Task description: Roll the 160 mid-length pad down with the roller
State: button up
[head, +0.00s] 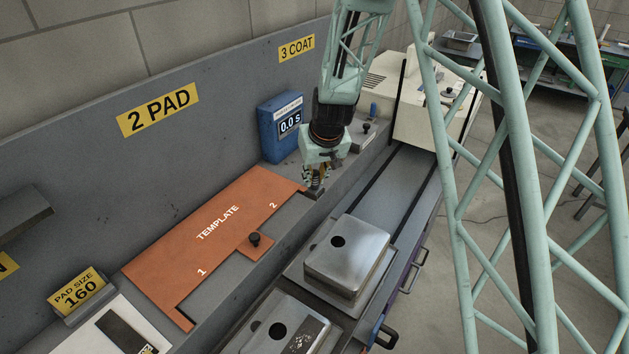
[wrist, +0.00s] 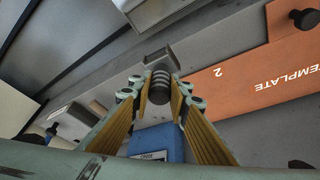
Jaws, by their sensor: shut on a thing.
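My gripper (head: 318,177) is at the far end of the orange template (head: 190,250). In the wrist view its fingers (wrist: 160,92) are shut on the dark ribbed handle of the roller (wrist: 159,78). A grey block (wrist: 158,57) shows at the handle's end; I cannot tell whether it is part of the roller or a holder, or whether it is lifted. A dark speckled patch (head: 306,336) lies on the near upturned steel sink (head: 268,330); it looks like a pad. A black strip (head: 125,331) lies on a white surface at lower left.
A second upturned sink (head: 348,257) sits farther along the rail, with no patch visible. The template has a dark knob (head: 254,239). A blue timer (head: 281,125) reads 0.0 s. A "PAD SIZE 160" sign (head: 78,293) stands at left. A cream machine (head: 425,100) is at the back.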

jog(key=s+d+f+m+b, duration=0.1)
jog(key=d+f+b, duration=0.2)
jog(key=d, duration=0.6)
jog(key=s+d+f+m+h+b, duration=0.1)
jog(key=d+f+m+b, duration=0.1)
jog(key=d, duration=0.6)
jog(key=s+d+f+m+b, duration=0.1)
jog(key=d+f+b, duration=0.3)
jog(key=d, duration=0.5)
jog(key=shift+d+f+h, duration=0.3)
jog(key=shift+d+f, duration=0.05)
jog(key=shift+f, duration=0.2)
